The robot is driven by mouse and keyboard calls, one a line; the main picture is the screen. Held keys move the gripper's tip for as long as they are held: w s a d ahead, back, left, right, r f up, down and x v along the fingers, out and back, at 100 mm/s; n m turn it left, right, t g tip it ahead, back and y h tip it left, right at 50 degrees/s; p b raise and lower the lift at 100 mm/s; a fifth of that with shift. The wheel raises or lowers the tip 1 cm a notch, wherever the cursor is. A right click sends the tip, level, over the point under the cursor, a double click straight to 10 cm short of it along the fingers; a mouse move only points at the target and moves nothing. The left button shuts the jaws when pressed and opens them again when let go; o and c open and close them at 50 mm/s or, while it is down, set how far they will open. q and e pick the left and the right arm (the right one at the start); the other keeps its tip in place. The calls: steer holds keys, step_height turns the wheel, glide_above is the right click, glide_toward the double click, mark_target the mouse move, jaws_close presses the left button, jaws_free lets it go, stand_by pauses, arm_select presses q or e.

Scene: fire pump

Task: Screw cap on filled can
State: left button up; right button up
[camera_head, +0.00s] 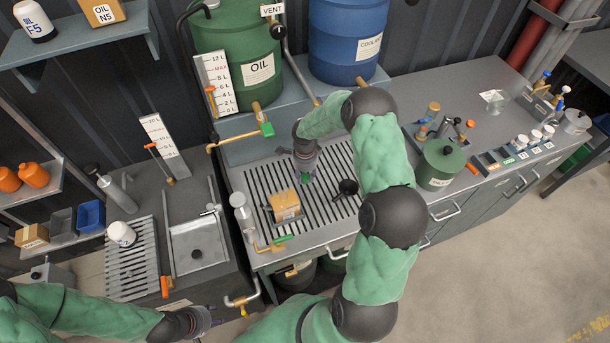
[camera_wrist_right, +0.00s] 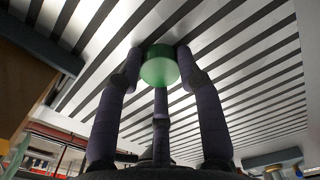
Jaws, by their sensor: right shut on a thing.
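My right gripper (camera_head: 305,174) points down over the slatted metal grate (camera_head: 326,215). It is shut on a small round green cap (camera_wrist_right: 160,66), which sits between its dark fingertips in the right wrist view. The cap shows close to the slats; whether it touches them I cannot tell. A tan, box-shaped can (camera_head: 286,206) with a label stands on the grate, to the left of and nearer than the right gripper. Its opening is not clear at this size. My left gripper (camera_head: 205,320) is at the lower left, low over the floor side; its fingers are too small and dark to read.
A black funnel-like part (camera_head: 347,187) lies on the grate right of the can. A green oil drum (camera_head: 240,60) and a blue coolant drum (camera_head: 345,40) stand behind. A green pot (camera_head: 440,165) stands on the right counter.

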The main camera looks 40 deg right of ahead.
steer(key=shift+r+p, duration=1)
steer(key=shift+r, duration=1.6)
steer(key=s+a+r+n+p, duration=0.2)
steer(key=a+r+p, duration=0.2)
steer(key=a+r, duration=0.1)
step_height(320, 180, up, 7)
steer(key=n+p, duration=0.4)
steer(key=p, duration=0.2)
glide_above(284, 194)
steer(key=shift+w+r, duration=0.15)
steer(key=shift+a, duration=0.1)
steer(key=shift+f+b, duration=0.5)
steer(key=shift+f, duration=0.85)
steer(key=shift+f+b, duration=0.6)
steer(key=shift+b, duration=0.35)
steer(key=shift+b, duration=0.95)
steer(key=shift+f+b, duration=0.95)
steer(key=shift+b, duration=0.6)
